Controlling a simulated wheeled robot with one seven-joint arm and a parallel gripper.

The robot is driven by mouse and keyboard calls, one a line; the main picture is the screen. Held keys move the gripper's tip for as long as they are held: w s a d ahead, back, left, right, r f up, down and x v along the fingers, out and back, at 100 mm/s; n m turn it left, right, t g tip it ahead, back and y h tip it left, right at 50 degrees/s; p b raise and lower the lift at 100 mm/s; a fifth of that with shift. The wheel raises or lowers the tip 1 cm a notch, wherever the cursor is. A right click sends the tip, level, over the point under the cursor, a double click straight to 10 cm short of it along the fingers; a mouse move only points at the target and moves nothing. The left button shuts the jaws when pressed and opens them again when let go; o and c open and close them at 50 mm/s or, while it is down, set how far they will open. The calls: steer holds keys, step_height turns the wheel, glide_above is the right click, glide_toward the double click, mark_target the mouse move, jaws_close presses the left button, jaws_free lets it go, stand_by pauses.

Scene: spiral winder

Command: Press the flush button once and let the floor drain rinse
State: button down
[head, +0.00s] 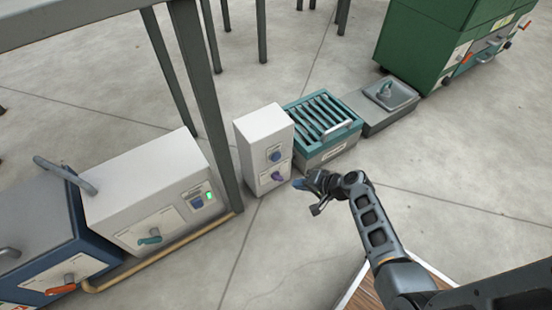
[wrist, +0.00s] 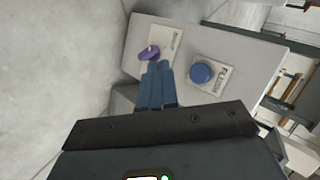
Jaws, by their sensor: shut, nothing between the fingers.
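The flush button (head: 275,156) is a round blue button on the front of a white box (head: 262,130). In the wrist view, the button (wrist: 201,73) sits on a light label plate, to the right of my fingertips. A purple knob (head: 277,176) is below it on the same face; in the wrist view the knob (wrist: 149,52) is just beyond my fingertips. My gripper (head: 298,184) is shut and empty, in front of the white box near the knob; its blue fingers (wrist: 158,70) are together. Contact with the knob cannot be told. A teal grated unit (head: 300,104) stands beside the box, possibly the drain.
A grey basin (head: 366,122) and green cabinet (head: 420,45) stand beyond the grated unit. To the left are a grey post (head: 205,100), a white machine (head: 150,185) with a green light, and a blue cabinet (head: 85,240). The floor at right is open.

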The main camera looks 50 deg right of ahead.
mark_target(276, 157)
steer(key=w+d+b, duration=0.2)
steer(key=w, duration=0.6)
steer(key=shift+w+d+b, duration=0.25)
steer(key=shift+b, duration=0.05)
steer(key=shift+w, duration=0.15)
stand_by(1.8)
steer(key=shift+w+d, duration=0.1)
steer(key=shift+w, duration=0.15)
steer(key=shift+w+d+b, duration=0.15)
steer(key=shift+w+b, duration=0.15)
steer(key=shift+w, duration=0.1)
stand_by(0.7)
steer(key=shift+s, duration=0.1)
steer(key=shift+s+a+p, duration=0.25)
steer(key=shift+s+p, duration=0.1)
steer(key=shift+s, duration=0.4)
